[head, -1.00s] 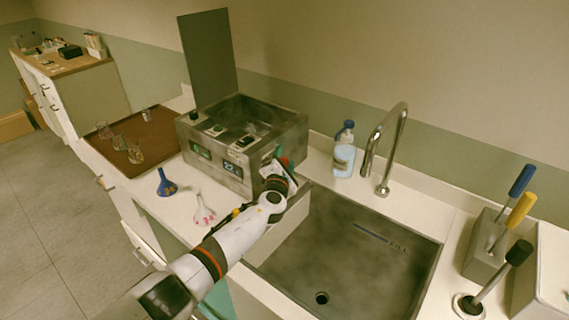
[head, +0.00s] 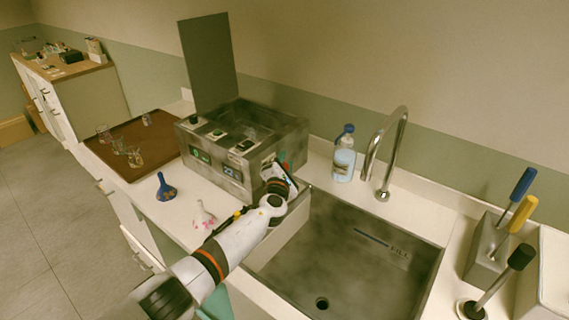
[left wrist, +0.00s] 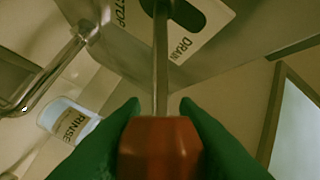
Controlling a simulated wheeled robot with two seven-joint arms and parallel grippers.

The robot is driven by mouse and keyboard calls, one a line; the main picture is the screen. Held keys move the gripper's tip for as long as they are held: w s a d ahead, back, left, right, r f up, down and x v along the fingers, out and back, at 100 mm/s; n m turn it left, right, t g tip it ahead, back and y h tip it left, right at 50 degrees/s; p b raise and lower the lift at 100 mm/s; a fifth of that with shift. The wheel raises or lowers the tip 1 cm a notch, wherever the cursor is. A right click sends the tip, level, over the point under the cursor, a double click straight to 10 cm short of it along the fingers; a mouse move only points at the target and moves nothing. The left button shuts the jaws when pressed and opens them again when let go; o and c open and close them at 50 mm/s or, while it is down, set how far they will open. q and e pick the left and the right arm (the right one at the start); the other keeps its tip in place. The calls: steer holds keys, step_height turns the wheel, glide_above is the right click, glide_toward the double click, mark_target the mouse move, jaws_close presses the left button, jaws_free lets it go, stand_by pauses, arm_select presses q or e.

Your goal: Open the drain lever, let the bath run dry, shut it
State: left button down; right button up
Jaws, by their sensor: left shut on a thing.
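The bath (head: 292,136) is a grey metal box with its lid raised, standing left of the sink. The drain lever has a red handle (left wrist: 160,148) on a metal rod, in front of a plate (left wrist: 196,28) marked DRAIN and STOP. My left gripper (left wrist: 160,112) has green fingers shut around the red handle. In the head view the left gripper (head: 284,168) is at the bath's right side, and my wrist hides most of the lever. The water level inside the bath cannot be made out. My right gripper is not in view.
The sink (head: 345,270) lies right of the bath, with a curved tap (head: 370,150) and a rinse bottle (head: 344,155) behind it. A blue funnel (head: 165,189) and a pale flask (head: 203,217) stand near my left arm. Handled tools (head: 515,200) stand at right.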

arm_select(q)
steer(key=shift+s+d+f+m+t+h+b, duration=0.25)
steer(key=shift+f+m+t+b, duration=0.35)
steer(key=shift+m+b, duration=0.8)
steer(key=shift+f+m+t+h+b, duration=0.4)
steer(key=shift+f+m+b, duration=0.5)
steer(key=shift+b, duration=0.9)
steer(key=shift+s+d+f+m+t+h+b, duration=0.2)
steer(key=shift+f+m+t+b, duration=0.3)
steer(key=shift+m+b, duration=0.95)
steer(key=shift+w, duration=0.1)
steer(key=c, duration=1.1)
jaws_free()
steer(key=p+v, duration=0.1)
steer(key=v, duration=1.1)
steer(key=shift+p, duration=0.3)
